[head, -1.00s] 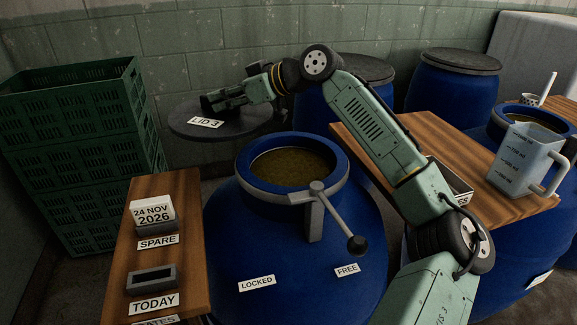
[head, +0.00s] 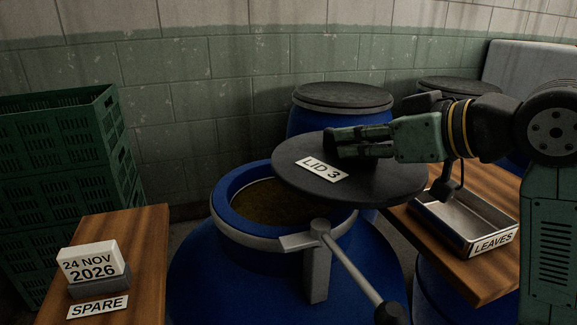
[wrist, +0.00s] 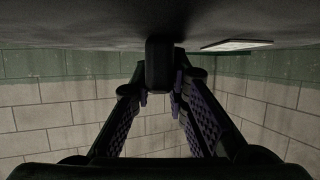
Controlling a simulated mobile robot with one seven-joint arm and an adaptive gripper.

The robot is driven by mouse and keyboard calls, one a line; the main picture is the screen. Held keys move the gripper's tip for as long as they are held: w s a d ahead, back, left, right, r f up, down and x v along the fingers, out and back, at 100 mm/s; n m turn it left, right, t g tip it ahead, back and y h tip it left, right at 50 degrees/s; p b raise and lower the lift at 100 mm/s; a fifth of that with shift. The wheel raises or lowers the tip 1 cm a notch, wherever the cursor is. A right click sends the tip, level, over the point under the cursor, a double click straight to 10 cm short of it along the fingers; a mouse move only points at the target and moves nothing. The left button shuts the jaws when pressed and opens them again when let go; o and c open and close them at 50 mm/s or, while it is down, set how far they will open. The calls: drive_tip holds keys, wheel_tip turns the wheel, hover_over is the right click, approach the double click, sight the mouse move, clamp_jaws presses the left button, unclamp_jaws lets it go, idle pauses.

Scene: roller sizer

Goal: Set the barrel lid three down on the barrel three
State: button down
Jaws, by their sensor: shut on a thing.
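The barrel lid three (head: 385,186), a dark grey disc with a white LID 3 label, hangs roughly level in my gripper (head: 338,144). My gripper is shut on the dark handle on top of the lid; the handle (wrist: 160,68) shows between the fingers in the wrist view. The blue barrel (head: 205,285) in front is open, with brown contents and a grey ring around its mouth. I take it for barrel three; no number shows. The lid is above and to the right of the mouth, overlapping its right part in the head view and hiding that rim.
A lever (head: 350,270) sticks out at the barrel's front right. A wooden table (head: 470,275) with a LEAVES tray (head: 440,237) is at right. A closed barrel (head: 343,98) stands behind. At left are green crates (head: 60,150) and a bench (head: 145,240) with a date block (head: 92,262).

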sight(302, 158)
drive_tip(key=w+a, duration=0.1)
drive_tip(key=a, duration=0.5)
drive_tip(key=w+a, duration=0.1)
drive_tip(key=a, duration=0.3)
drive_tip(key=shift+w+f+p, duration=0.3)
drive_tip(key=shift+w+f, duration=0.05)
drive_tip(key=shift+f, duration=1.85)
drive_tip(key=shift+f+b, duration=0.45)
drive_tip(key=shift+f, duration=0.05)
drive_tip(key=shift+f, duration=0.1)
drive_tip(key=c, duration=1.6)
unclamp_jaws()
drive_tip(key=shift+o, duration=0.2)
